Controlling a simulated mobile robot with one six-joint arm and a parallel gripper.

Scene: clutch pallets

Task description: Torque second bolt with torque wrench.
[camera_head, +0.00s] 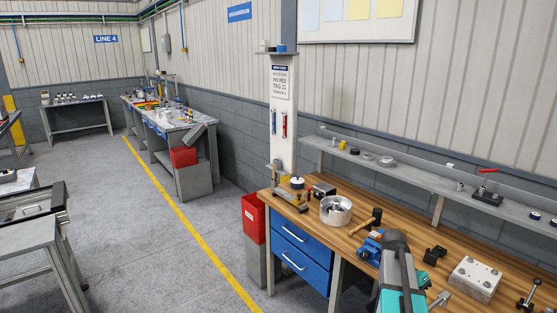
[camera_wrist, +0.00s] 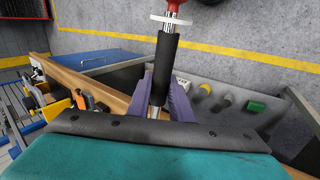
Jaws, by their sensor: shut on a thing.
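In the wrist view my gripper (camera_wrist: 162,98) is shut around a tool with a black grip (camera_wrist: 165,62), which looks like the torque wrench. A pale disc and a red part show at its far end, cut off by the top edge. In the head view my teal and grey arm stands over the front of the wooden bench, and the gripper and tool cannot be made out there. A metal block (camera_head: 474,280) with holes or bolt heads on top lies right of the arm. I cannot tell which bolt is the second.
On the wooden workbench (camera_head: 359,236) are a round metal housing (camera_head: 336,209), a mallet (camera_head: 368,222), a blue vise (camera_head: 371,245) and black fixtures (camera_head: 435,256). A grey shelf (camera_head: 410,175) runs behind. A red bin (camera_head: 253,218) stands at the bench's left end.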

